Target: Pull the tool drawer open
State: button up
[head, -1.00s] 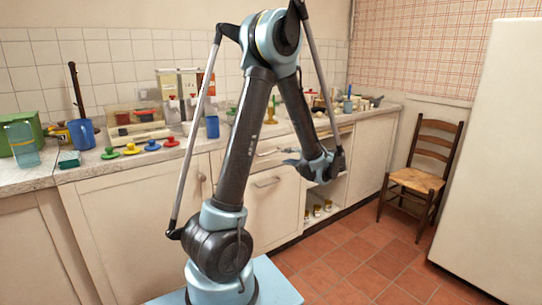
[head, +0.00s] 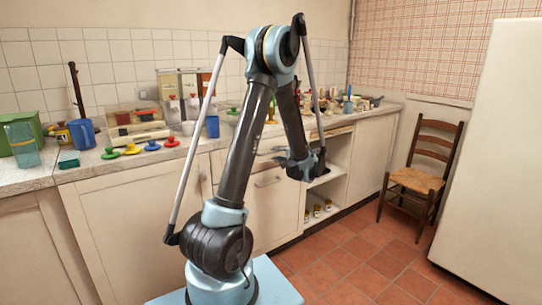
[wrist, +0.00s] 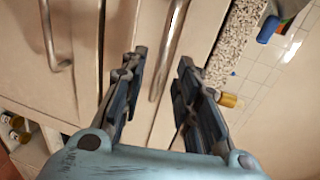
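The tool drawer (head: 235,161) is the shallow drawer front under the worktop, left of my gripper in the head view. It looks shut. Its front also shows in the wrist view (wrist: 205,30), where the picture is turned so the worktop lies to the right. The drawer's metal bar handle (wrist: 170,50) runs between my two fingers in that picture. My gripper (wrist: 162,58) is open and empty. I cannot tell whether the fingers reach around the handle or are still short of it. In the head view my gripper (head: 284,160) is in front of the cabinet, partly hiding the drawer.
A cupboard door with its own handle (head: 267,182) is below the drawer; that handle (wrist: 52,40) shows at left in the wrist view. Open shelves with jars (head: 316,211) are to the right. A chair (head: 420,170) and a white fridge (head: 490,150) stand farther right.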

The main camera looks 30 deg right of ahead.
jog(key=shift+x, duration=2.7)
grip_shut()
